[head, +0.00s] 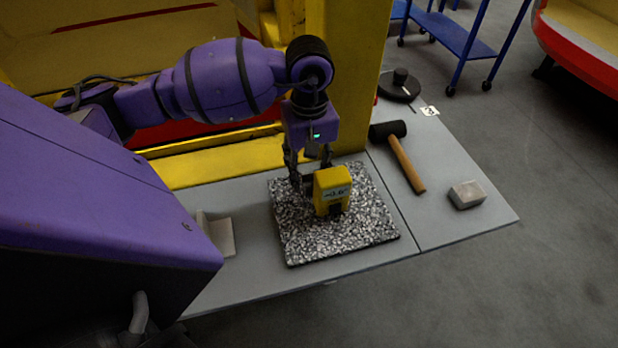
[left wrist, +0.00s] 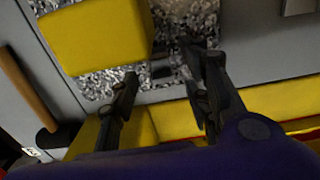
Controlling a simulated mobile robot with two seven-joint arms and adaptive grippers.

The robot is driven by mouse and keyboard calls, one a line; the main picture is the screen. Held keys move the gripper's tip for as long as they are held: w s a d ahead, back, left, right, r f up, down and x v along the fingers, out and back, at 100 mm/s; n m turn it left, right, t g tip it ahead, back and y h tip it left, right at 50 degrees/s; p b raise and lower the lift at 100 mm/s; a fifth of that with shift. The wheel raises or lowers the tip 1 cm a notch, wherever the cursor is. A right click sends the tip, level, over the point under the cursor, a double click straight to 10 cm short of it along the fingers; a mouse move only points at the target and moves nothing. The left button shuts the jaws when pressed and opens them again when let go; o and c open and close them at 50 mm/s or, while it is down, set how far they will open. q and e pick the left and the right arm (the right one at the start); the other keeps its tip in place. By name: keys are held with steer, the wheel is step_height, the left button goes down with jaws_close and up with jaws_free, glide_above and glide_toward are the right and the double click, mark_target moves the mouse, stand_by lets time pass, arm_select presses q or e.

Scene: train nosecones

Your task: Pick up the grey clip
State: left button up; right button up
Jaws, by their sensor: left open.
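A light grey, L-shaped piece that looks like the grey clip (head: 218,235) lies on the table, left of the speckled mat (head: 292,247). My purple body partly covers its near side. A grey piece at the top right edge of the left wrist view (left wrist: 300,6) may be the same clip, but it is cut off. My left gripper (head: 310,180) points down over the mat, open, close behind a yellow box-shaped device (head: 332,186) with a small display. My right gripper is not in view.
A mallet (head: 406,165) and a grey block (head: 467,194) lie on the table to the right. A round black item (head: 400,85) is at the far end. A yellow post (head: 345,80) and ledge (head: 215,165) stand behind the table.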

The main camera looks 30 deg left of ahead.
arm_select(q)
steer(key=shift+f, duration=1.9)
steer(key=c, duration=0.8)
steer(key=shift+c, duration=1)
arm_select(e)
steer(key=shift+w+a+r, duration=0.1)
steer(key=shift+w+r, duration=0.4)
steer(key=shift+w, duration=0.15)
arm_select(q)
steer(key=shift+r, duration=0.1)
step_height(320, 180, up, 11)
step_height(320, 180, up, 7)
glide_above(310, 178)
steer(key=s, duration=0.1)
steer(key=shift+s+d+b, duration=0.1)
steer(key=shift+d+b, duration=0.15)
steer(key=shift+b, duration=0.05)
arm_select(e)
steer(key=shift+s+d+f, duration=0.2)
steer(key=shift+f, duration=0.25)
